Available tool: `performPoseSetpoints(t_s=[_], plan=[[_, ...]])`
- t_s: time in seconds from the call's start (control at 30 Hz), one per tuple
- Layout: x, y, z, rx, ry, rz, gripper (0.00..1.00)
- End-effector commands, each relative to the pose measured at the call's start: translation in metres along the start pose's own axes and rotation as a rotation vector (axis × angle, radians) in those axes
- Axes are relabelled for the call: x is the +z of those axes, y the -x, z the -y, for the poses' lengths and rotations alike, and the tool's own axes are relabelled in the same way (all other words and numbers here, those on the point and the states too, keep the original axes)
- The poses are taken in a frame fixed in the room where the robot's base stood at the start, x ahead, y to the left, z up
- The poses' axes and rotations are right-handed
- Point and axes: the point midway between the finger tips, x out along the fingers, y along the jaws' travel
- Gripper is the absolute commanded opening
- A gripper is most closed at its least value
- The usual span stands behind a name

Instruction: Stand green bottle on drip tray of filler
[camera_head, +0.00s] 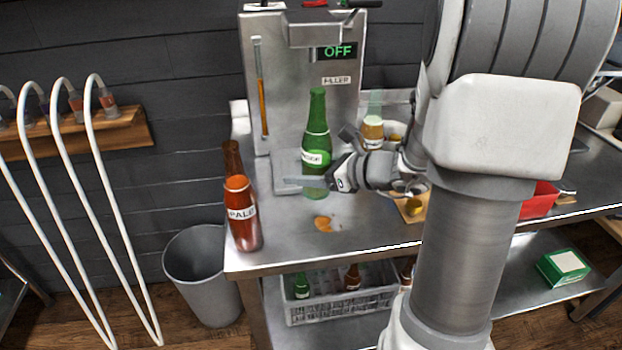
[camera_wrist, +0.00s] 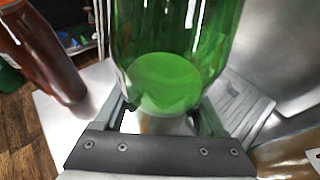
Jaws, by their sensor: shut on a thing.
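The green bottle (camera_head: 317,125), with a white label, is upright in front of the filler (camera_head: 350,95), whose display reads OFF. My gripper (camera_head: 315,183) is shut on the bottle's lower part. In the wrist view the green bottle (camera_wrist: 175,45) fills the middle, between the two fingers of my gripper (camera_wrist: 165,118). The grey slotted drip tray (camera_wrist: 243,100) shows to the right of the bottle there, and the bottle and gripper partly cover it. I cannot tell whether the bottle's base touches anything.
An orange-red PALE bottle (camera_head: 241,215) and a brown bottle (camera_head: 231,158) stand at the steel table's left end. An orange-brown spill (camera_head: 323,223) lies in front of my gripper. A bin (camera_head: 205,275) stands left of the table. A crate of bottles (camera_head: 335,308) sits below.

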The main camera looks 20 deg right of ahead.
Motion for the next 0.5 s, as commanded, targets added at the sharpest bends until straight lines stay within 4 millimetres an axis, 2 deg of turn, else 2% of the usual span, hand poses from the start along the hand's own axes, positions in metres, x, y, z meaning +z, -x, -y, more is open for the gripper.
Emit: performPoseSetpoints(t_s=[0.2, 0.5], plan=[[-0.008, 0.01, 0.002, 0.036, 0.016, 0.003, 0.0], [-0.004, -0.003, 0.018, 0.039, 0.017, 0.002, 0.0]])
